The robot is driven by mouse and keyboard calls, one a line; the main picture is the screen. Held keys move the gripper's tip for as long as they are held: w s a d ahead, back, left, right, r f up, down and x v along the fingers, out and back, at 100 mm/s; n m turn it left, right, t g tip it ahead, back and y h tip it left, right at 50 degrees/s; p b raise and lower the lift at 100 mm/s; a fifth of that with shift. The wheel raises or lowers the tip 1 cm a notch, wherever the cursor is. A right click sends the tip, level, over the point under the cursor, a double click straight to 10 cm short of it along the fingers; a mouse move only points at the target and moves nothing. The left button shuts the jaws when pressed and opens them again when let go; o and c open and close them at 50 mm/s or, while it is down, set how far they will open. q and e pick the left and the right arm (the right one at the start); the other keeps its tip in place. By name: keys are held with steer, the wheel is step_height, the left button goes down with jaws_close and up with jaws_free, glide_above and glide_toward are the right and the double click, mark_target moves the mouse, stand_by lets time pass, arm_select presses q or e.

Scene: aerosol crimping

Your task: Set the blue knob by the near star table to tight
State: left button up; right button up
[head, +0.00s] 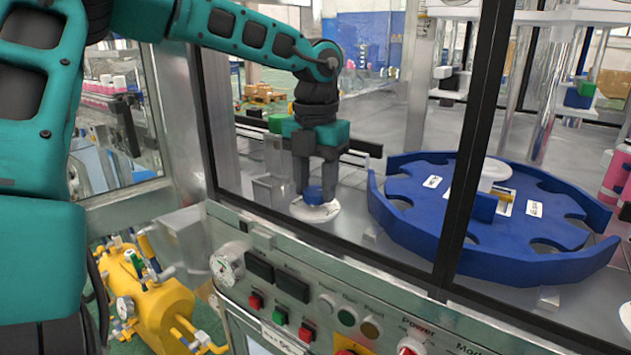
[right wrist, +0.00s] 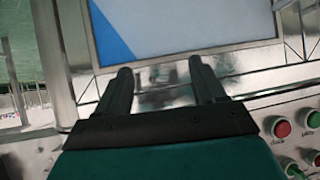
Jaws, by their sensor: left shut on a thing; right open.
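The blue knob (head: 313,195) sits on a white round base (head: 316,211) on the machine deck, left of the near star table. My left gripper (head: 315,190) points straight down over it and is shut on the knob, with its fingers on either side. The fingers hide part of the knob, and I cannot read its setting. The blue star table (head: 410,225) with curved pockets lies to the right of the knob, apart from my gripper. My right gripper (right wrist: 163,85) shows in the right wrist view, open and empty in front of a metal panel.
Dark window frame posts (head: 478,140) stand in front of the star table. A control panel (head: 320,300) with buttons and a gauge runs along the front. A yellow tank (head: 150,300) stands at lower left. A screen (right wrist: 185,25) is ahead of my right gripper, with red and green buttons (right wrist: 281,128) to its right.

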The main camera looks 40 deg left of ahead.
mark_target(315, 190)
stand_by(0.3)
arm_select(q)
steer(key=o, duration=1.1)
steer(key=shift+c, duration=0.2)
step_height(315, 190, up, 13)
steer(key=p, duration=0.2)
steer(key=shift+p, duration=0.3)
